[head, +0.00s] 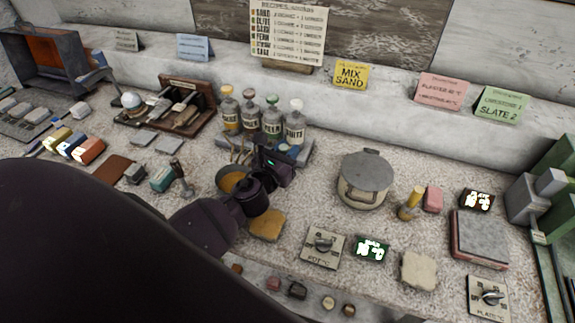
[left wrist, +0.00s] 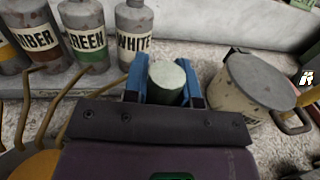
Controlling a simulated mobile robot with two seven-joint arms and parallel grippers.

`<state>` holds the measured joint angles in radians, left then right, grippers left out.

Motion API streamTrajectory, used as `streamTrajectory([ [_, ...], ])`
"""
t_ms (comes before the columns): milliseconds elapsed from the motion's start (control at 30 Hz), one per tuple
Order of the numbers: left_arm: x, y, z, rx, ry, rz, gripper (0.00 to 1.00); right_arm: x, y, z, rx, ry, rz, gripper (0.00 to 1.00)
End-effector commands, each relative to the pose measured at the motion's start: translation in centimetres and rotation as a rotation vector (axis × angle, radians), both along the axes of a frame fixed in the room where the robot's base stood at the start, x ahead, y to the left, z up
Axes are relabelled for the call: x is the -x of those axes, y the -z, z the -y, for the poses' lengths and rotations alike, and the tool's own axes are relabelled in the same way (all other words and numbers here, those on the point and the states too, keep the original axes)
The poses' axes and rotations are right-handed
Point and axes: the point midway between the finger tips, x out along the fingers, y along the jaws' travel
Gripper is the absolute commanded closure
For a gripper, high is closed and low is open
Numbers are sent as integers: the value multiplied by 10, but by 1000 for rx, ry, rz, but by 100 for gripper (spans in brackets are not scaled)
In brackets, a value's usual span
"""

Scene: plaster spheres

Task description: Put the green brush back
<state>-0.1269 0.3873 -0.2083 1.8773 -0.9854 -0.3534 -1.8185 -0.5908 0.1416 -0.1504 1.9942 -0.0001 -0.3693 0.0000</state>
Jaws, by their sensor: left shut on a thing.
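My left gripper (head: 289,152) is in front of the bottles, reaching toward the white-labelled one. In the left wrist view, its blue fingers (left wrist: 163,84) are shut on a short dark green cylinder with a pale, flat top, which looks like part of the green brush (left wrist: 167,78). The rest of it is hidden behind the gripper body. The bottle labelled GREEN (head: 272,117) stands among several similar bottles; it also shows in the left wrist view (left wrist: 87,40). A bowl (head: 228,181) with yellow contents and thin brown sticks is left of the gripper. My right gripper is out of view.
A lidded pot (head: 364,178) stands to the right of my left gripper. A yellow slab (head: 267,225), a pot dial (head: 323,246) and a green display (head: 371,249) lie in front. A wooden tool rack (head: 187,104) is at the back left.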

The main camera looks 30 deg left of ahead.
Motion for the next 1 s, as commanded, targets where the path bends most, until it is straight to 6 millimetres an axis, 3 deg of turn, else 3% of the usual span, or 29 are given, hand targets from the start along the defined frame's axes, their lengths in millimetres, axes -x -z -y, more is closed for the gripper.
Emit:
streamTrajectory([
  [400,0,45,0,0,-1,-3,98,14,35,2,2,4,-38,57],
  [833,0,47,0,-1,0,-1,98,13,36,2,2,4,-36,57],
  [867,0,47,0,-1,0,-1,71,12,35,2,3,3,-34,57],
  [1000,0,46,0,-1,0,0,50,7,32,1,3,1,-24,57],
])
